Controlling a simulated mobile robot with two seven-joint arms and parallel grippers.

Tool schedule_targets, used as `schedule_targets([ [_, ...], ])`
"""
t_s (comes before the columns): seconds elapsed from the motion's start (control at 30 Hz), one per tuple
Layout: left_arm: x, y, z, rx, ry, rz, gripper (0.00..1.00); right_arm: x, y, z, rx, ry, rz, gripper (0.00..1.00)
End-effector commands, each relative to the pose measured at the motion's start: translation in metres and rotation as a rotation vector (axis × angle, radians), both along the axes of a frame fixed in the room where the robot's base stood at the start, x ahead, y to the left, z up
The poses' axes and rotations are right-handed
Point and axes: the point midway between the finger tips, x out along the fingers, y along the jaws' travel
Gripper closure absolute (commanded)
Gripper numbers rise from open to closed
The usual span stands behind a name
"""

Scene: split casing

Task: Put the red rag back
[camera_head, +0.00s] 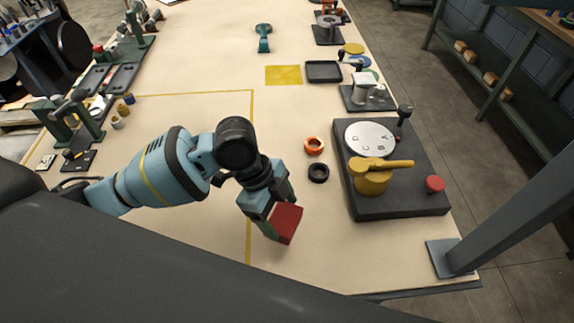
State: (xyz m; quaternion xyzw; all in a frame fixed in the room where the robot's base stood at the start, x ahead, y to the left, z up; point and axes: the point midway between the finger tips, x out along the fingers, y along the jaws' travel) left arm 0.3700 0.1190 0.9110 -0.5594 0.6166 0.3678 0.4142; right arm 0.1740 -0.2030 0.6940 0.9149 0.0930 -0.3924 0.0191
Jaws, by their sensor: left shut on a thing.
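The red rag (286,222) shows as a small red block-like piece between the fingers of my left gripper (271,213). The gripper is shut on it, near the front middle of the table, just right of a yellow line. I cannot tell whether the rag touches the table top. A yellow square (284,75) is marked flat on the table at the back middle, and it is bare. My right gripper is not in view.
An orange ring (314,146) and a black ring (318,173) lie right of my left gripper. A dark base (413,202) with a dial and yellow lever stands further right. A black tray (324,72) lies beside the yellow square. The table's middle is mostly clear.

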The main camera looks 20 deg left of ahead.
Motion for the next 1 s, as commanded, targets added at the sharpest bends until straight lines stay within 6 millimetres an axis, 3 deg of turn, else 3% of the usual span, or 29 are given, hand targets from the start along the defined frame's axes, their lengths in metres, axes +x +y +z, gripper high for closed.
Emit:
schedule_targets([
  [0.2,-0.010,0.009,-0.004,0.000,-0.008,0.077,0.45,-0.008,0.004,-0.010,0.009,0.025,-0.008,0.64],
  [0.47,-0.004,0.012,-0.003,0.001,-0.012,0.086,0.45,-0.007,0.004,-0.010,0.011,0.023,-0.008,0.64],
  [1.0,0.102,0.049,-0.013,-0.001,-0.009,0.086,0.45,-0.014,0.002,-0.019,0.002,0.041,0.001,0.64],
])
